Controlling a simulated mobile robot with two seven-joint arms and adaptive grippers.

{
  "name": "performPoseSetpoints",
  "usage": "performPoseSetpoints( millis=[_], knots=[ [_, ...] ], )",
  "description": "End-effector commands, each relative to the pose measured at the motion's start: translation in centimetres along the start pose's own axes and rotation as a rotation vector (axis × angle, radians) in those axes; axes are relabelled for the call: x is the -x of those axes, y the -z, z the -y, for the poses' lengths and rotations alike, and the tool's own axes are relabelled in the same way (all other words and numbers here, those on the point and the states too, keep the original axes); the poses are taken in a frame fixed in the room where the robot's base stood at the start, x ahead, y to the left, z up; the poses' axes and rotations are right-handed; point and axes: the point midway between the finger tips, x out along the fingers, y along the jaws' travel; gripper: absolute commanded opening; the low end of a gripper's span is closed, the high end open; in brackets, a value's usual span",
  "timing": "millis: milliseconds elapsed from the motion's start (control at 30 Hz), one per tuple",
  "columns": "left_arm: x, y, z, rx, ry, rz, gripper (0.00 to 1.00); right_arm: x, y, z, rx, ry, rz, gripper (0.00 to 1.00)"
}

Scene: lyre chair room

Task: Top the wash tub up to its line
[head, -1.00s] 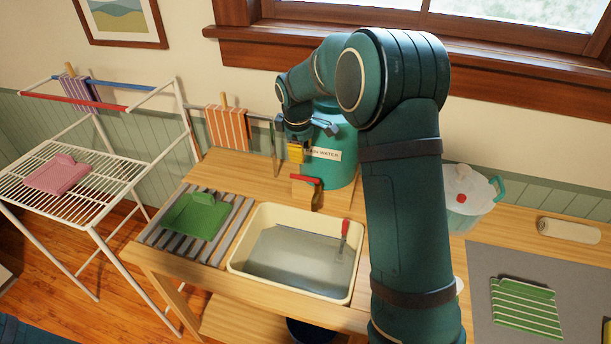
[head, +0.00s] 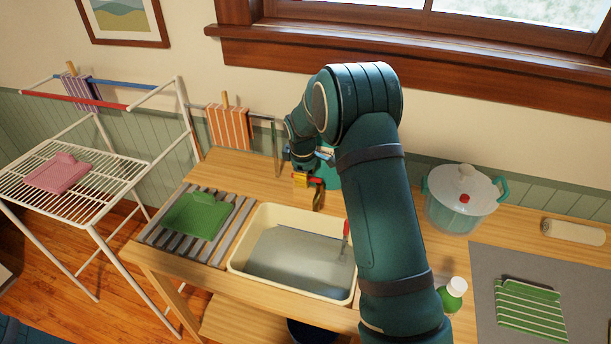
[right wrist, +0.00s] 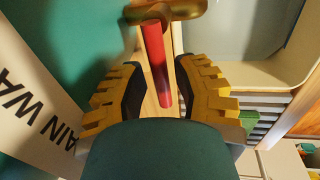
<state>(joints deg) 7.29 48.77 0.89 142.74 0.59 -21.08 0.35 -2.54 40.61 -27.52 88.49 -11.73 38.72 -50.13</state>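The cream wash tub (head: 236,262) stands in the wooden counter with greyish water (head: 300,260) in it. I cannot make out a fill line. A brass tap (head: 318,202) with a red lever is at its back edge, on the teal rain water tank (head: 330,176), mostly hidden behind my right arm. My right gripper (head: 303,180) is at the tap. In the right wrist view its yellow fingers (right wrist: 160,98) are open, one on each side of the red lever (right wrist: 155,60), with gaps visible. No flow from the tap is visible. My left gripper is not in view.
A red-handled tool (head: 346,232) stands in the tub's right side. A green piece (head: 196,215) lies on the slatted rack to the left. A lidded pot (head: 462,205), a green bottle (head: 453,298) and a striped green cloth (head: 530,308) are to the right.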

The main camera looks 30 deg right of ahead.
Motion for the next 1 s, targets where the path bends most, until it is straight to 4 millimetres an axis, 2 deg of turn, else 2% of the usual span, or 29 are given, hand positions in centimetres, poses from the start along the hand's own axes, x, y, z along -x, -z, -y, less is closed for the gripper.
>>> performPoseSetpoints(
  millis=[67,133,167,567,833,1000],
  knots=[
    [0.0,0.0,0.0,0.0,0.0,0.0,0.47,0.01,-0.01,0.0,0.0,0.0,0.0,0.29],
    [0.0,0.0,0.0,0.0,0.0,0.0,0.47,0.01,0.0,0.0,0.0,0.0,0.0,0.05],
    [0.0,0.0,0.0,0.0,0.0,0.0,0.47,0.01,0.0,0.0,0.0,0.0,0.0,0.0],
    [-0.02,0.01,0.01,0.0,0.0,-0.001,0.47,-0.09,-0.04,0.08,0.002,0.002,0.001,0.0],
    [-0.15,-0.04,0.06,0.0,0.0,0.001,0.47,-0.08,-0.25,0.77,0.154,0.004,-0.029,0.0],
    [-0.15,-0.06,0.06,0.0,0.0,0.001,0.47,-0.11,-0.25,0.96,0.188,0.005,-0.033,0.0]
  ],
)
